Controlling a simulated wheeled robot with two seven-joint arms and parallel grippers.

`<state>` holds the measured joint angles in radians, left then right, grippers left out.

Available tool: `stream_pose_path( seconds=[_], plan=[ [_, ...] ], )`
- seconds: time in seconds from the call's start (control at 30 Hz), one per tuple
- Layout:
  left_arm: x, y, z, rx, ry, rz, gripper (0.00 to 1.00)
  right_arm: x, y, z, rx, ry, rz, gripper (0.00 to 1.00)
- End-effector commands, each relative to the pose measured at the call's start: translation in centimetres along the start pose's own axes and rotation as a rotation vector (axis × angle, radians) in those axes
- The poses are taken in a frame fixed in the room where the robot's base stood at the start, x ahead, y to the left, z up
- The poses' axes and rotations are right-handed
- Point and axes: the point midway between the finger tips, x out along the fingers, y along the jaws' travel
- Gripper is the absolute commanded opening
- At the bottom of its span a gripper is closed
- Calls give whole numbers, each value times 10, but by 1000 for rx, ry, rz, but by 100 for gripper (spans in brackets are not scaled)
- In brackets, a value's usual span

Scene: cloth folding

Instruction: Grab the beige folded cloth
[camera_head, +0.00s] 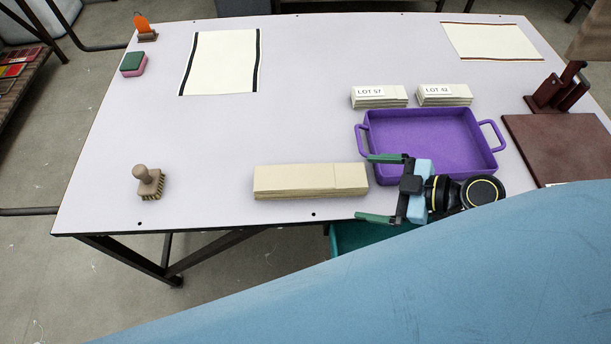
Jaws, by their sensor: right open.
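The beige folded cloth (305,182) lies flat on the table near its front edge, left of the purple tray. It is a long, layered stack, wider than it is deep. My right gripper (371,187) is open and empty at the cloth's right end, with its fingers pointing left. One green-tipped finger shows by the cloth's far right corner and the other over the table's front edge. The picture does not clearly show whether a finger touches the cloth. My left gripper is not in view.
A purple tray (484,166) with two handles stands right behind my right gripper. Two labelled folded stacks, LOT 57 (379,101) and LOT 42 (444,98), lie behind it. A wooden brush (150,183) stands at the left. The table (215,135) is clear between.

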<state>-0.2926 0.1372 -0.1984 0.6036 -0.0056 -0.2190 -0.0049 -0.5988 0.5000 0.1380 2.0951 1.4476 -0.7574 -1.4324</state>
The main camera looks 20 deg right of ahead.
Motion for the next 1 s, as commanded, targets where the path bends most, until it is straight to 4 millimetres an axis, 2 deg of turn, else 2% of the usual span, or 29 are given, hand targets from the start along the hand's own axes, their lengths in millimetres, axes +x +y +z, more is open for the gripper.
stream_pose_path(
  seconds=[0.03,0.17,0.4,0.5,0.73,1.0],
  plan=[
    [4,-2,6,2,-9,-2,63,3,-1,4,1,1,0,100],
    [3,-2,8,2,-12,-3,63,16,0,3,2,3,3,100],
    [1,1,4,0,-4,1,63,62,1,2,3,4,3,100],
    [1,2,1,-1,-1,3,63,76,0,2,3,3,2,100],
    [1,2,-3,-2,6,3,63,92,2,2,2,2,1,100],
    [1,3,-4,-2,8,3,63,130,7,3,2,0,1,100]
  ],
)
